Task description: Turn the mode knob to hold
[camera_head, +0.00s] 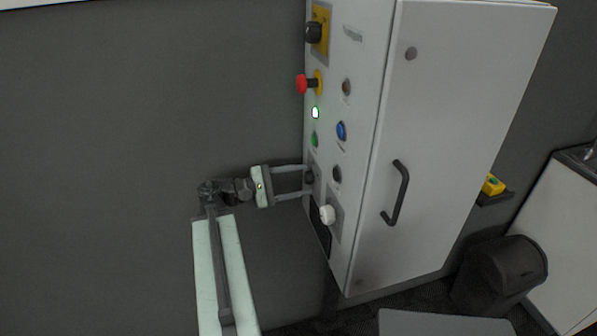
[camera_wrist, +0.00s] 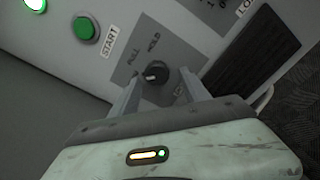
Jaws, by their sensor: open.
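The mode knob (camera_wrist: 157,71) is a small black knob on a grey plate in the wrist view. A small pale mark shows on its face; which label it points at is hard to tell. The word HOLD is printed above it, with another word to its left. In the head view the knob (camera_head: 310,175) is a dark shape on the cabinet's narrow panel, partly hidden by my fingers. My gripper (camera_head: 307,182) is open, its two fingers reaching to the panel. In the wrist view the gripper (camera_wrist: 160,77) has one finger either side of the knob, with gaps visible.
The grey cabinet (camera_head: 450,130) has a black door handle (camera_head: 396,193). Its panel carries a red button (camera_head: 301,84), a green START button (camera_wrist: 84,28), a blue button (camera_head: 341,131) and a white knob (camera_head: 327,214). A dark bin (camera_head: 500,272) stands at right.

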